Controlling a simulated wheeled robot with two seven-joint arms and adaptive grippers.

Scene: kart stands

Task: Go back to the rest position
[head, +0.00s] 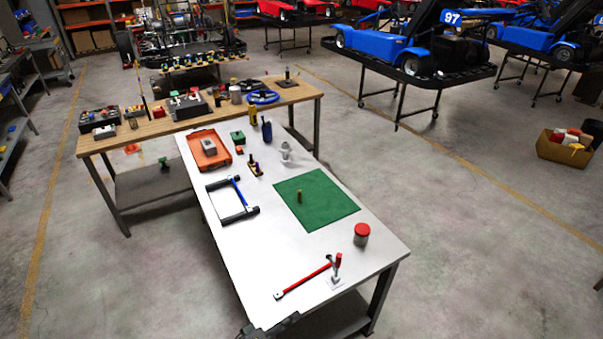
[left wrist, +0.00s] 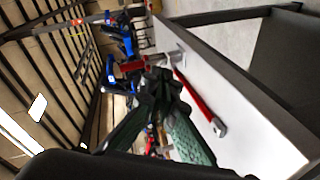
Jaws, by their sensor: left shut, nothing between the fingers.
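My left gripper (head: 292,319) shows as a dark shape at the bottom of the head view, by the near left corner of the white table (head: 225,235). Its closed dark fingers (left wrist: 163,85) fill the middle of the left wrist view, with nothing held between them. A long red-handled tool (head: 305,279) lies on the table just beyond the gripper, apart from it. It also shows in the left wrist view (left wrist: 195,95). A small upright stand with a red top (head: 336,270) is at the tool's right end. My right gripper is in neither view.
The white table also bears a green mat (head: 333,205), a red-lidded jar (head: 361,235), a blue-and-black frame (head: 225,213) and an orange tray (head: 197,158). A wooden bench (head: 135,135) stands behind. Open floor (head: 490,260) lies to the right.

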